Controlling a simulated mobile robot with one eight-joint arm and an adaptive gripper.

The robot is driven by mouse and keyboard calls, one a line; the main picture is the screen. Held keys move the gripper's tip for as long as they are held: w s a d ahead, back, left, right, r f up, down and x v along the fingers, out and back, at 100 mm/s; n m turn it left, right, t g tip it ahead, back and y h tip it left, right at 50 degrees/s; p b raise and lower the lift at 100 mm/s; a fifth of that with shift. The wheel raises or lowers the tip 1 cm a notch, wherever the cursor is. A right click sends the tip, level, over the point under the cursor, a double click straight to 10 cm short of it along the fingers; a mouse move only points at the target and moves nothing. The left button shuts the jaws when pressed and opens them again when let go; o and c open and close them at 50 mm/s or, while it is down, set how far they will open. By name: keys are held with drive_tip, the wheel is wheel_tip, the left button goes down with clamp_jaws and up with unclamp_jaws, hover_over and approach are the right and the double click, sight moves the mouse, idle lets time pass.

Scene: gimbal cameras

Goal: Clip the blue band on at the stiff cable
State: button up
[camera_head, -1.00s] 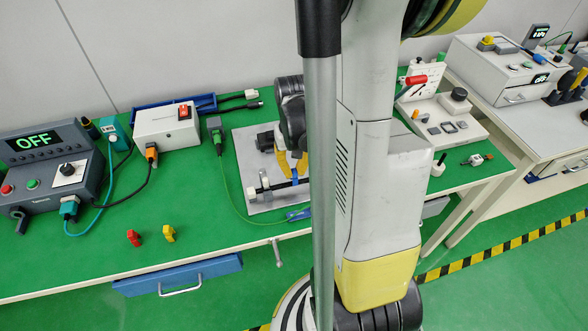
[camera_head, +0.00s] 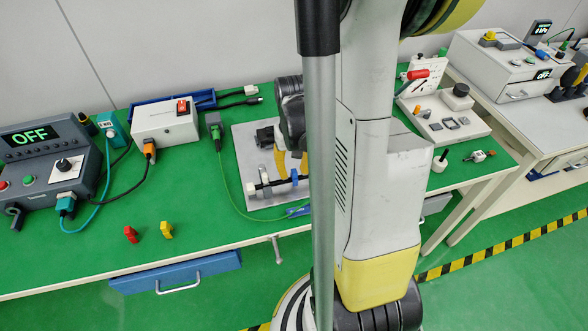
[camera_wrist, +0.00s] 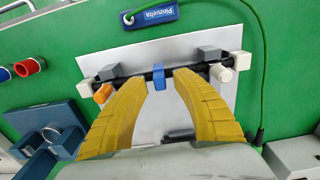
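The stiff cable (camera_wrist: 190,70) is a straight black rod held level across a grey plate by grey blocks. It also shows in the head view (camera_head: 272,186). The blue band (camera_wrist: 158,76) sits at the rod's middle, overlapping it in the wrist view; whether it is fully snapped on I cannot tell. It shows as a small blue spot in the head view (camera_head: 294,179). My gripper (camera_wrist: 162,82) has its two yellow fingers apart, one on each side of the band, with a visible gap on both sides. An orange clip (camera_wrist: 103,93) is near the rod's left end in the wrist view.
A white end piece (camera_wrist: 243,60) is near the rod's other end. A blue tag (camera_wrist: 151,15) lies by the plate's edge with a green cable (camera_wrist: 264,70) running beside it. Red-and-blue parts (camera_wrist: 28,66) and a dark blue fixture (camera_wrist: 52,136) stand on the left in the wrist view.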

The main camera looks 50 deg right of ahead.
sight(294, 170)
drive_tip(key=shift+r, duration=0.1)
wheel_tip(294, 170, up, 12)
idle(0.5)
idle(0.8)
drive_tip(key=a+r+n+t, duration=0.2)
drive_tip(key=a+n+t, duration=0.1)
drive_tip(key=a, duration=0.7)
drive_tip(key=a+r+n+t, duration=0.3)
drive_tip(key=a, duration=0.8)
drive_tip(key=shift+w+t, duration=0.35)
drive_tip(key=shift+t, duration=0.05)
drive_tip(key=shift+r, duration=0.1)
